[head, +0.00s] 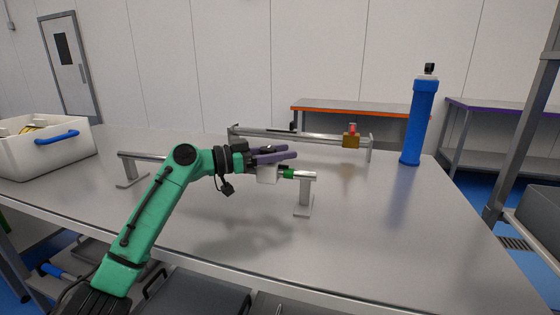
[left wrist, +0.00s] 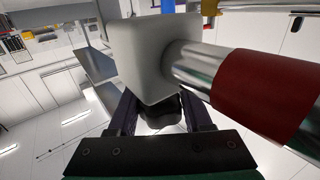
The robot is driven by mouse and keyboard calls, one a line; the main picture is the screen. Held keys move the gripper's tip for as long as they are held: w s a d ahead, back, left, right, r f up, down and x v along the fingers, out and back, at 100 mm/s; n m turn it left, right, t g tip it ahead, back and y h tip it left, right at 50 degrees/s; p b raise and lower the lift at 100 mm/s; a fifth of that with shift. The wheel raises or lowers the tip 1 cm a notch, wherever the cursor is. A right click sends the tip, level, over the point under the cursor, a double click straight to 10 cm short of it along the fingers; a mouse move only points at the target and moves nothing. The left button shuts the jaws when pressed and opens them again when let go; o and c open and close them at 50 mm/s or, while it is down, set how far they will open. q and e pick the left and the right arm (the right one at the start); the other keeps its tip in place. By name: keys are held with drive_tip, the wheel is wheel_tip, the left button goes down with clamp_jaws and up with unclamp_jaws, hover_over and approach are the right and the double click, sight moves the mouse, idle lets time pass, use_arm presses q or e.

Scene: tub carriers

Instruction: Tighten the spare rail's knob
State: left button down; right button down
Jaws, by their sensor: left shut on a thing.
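My left gripper (head: 278,156) reaches in over the table to the near rail (head: 143,156), a metal bar on two stands. In the left wrist view its two dark fingers are shut on a dark knob (left wrist: 160,112) on a white block (left wrist: 145,60). The white block (head: 267,174) sits around the near rail. A green band (head: 288,173) shows on the rail to its right, and a red band (left wrist: 265,95) shows on the bar in the wrist view. The knob is hidden in the head view. My right gripper is not in view.
A second rail (head: 305,136) stands farther back with a brass block (head: 351,141) with a red top. A blue cylinder (head: 417,122) stands at the far right. A white tub (head: 60,157) with a blue handle sits at the left. The table's right front is clear.

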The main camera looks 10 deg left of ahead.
use_arm(q)
drive_tip(key=shift+f, duration=0.1)
drive_tip(key=shift+c, duration=1.6)
unclamp_jaws()
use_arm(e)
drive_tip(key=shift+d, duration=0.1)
use_arm(q)
drive_tip(key=shift+s+a, duration=0.2)
drive_tip(key=shift+a, duration=0.15)
drive_tip(key=b+v, duration=0.1)
drive_tip(key=v, duration=0.2)
drive_tip(key=shift+s+a+f, duration=0.1)
drive_tip(key=shift+a+f, duration=0.05)
drive_tip(key=shift+a, duration=0.05)
drive_tip(key=b+v, duration=0.2)
drive_tip(key=v, duration=0.8)
drive_tip(key=shift+s+r, duration=0.2)
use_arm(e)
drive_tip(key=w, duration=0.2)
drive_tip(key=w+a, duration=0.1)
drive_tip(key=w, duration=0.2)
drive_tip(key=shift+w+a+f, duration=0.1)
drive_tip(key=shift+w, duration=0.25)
